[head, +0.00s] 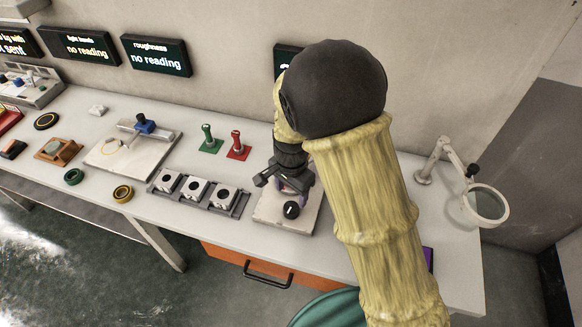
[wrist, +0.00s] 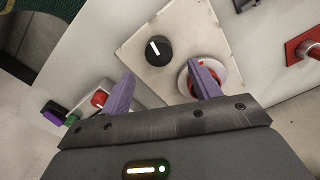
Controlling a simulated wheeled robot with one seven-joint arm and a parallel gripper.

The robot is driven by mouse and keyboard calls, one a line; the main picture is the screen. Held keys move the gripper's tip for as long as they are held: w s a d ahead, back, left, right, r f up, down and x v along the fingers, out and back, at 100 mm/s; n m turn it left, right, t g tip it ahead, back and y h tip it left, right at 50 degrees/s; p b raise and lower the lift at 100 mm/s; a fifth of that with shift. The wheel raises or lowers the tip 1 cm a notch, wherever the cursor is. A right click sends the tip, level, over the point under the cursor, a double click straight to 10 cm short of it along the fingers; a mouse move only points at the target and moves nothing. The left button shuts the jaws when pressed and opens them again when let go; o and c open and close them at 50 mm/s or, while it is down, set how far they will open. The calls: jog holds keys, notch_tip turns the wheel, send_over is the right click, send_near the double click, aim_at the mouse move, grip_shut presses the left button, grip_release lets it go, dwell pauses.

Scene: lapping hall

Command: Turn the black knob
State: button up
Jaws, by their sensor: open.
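The black knob (wrist: 158,50) has a white line across its top and sits on a pale square plate (wrist: 135,45) in the wrist view. In the head view the knob (head: 291,209) shows at the front of the same plate (head: 268,222), just left of my arm. My gripper (wrist: 158,84) is open and empty, its two purple fingers apart. The knob lies beyond the fingertips, not between them. The right finger overlaps a round red and grey part (wrist: 204,75) on the plate. In the head view my gripper (head: 292,186) is over the plate, partly hidden by my arm.
Left of the plate is a rack with several pale blocks (head: 196,190). Green (head: 208,140) and red (head: 237,146) handles stand behind it. A magnifier lamp (head: 486,204) is at the right end. An orange drawer (head: 262,268) is below the table's front edge.

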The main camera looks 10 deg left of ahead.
aim_at(292, 206)
notch_tip(292, 206, up, 10)
dwell(0.3)
jog(key=shift+d, duration=0.1)
dwell(0.3)
jog(key=s+d+r+n+t, duration=0.1)
jog(key=s+d+n, duration=0.2)
jog(key=d, duration=0.9)
jog(key=s+d+r+n+t+p, duration=0.1)
jog(key=s+d, duration=0.3)
jog(key=d, duration=0.9)
jog(key=shift+d+n+t+p, duration=0.25)
jog(key=shift+n+t+p, duration=0.05)
jog(key=shift+n, duration=0.6)
